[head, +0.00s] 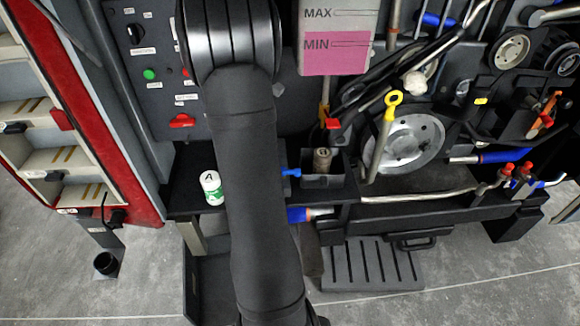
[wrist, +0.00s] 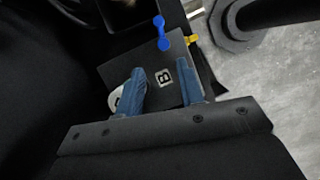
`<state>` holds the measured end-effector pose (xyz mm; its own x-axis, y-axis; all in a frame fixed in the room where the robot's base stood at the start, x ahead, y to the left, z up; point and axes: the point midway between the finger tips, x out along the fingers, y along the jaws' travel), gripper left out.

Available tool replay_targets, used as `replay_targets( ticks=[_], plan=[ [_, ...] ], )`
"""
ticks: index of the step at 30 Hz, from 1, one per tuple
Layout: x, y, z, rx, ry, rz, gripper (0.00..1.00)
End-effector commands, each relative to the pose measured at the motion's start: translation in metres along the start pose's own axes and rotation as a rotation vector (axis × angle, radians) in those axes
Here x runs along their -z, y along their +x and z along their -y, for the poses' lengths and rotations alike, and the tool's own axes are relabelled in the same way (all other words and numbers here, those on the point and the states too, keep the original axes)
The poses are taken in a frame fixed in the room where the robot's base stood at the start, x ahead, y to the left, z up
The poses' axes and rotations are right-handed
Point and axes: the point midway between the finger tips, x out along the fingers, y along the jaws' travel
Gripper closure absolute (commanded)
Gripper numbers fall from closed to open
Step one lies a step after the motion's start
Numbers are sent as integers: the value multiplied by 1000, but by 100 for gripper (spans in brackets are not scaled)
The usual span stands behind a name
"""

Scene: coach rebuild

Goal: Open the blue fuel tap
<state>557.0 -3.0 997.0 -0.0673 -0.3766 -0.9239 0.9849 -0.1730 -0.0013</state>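The blue fuel tap (wrist: 161,35) shows in the wrist view as a small blue handle with rounded ends, at the upper edge of a dark panel marked B. In the head view a small blue tap (head: 291,172) sticks out left from a dark box, just right of my arm. My gripper (wrist: 161,74) is open in the wrist view, its two blue-grey fingers apart over the B panel with nothing held between them. The tap lies beyond the fingertips and apart from them. In the head view my arm hides the gripper.
A yellow fitting (wrist: 194,38) sits right of the tap. A white bottle marked A (head: 211,188) stands on the ledge left of my arm. A dark box (head: 323,181) holds a cylindrical part. A large pulley (head: 412,142) and hoses crowd the right.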

Motion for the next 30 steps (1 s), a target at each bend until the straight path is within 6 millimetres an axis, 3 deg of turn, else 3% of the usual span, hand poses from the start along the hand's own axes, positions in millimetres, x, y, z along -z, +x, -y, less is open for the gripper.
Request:
replay_targets(
  ticks=[21, 30],
  plan=[
    [0, 142, 1, 4, 3, 1, 65],
    [0, 168, 1, 1, 3, 0, 65]
  ],
)
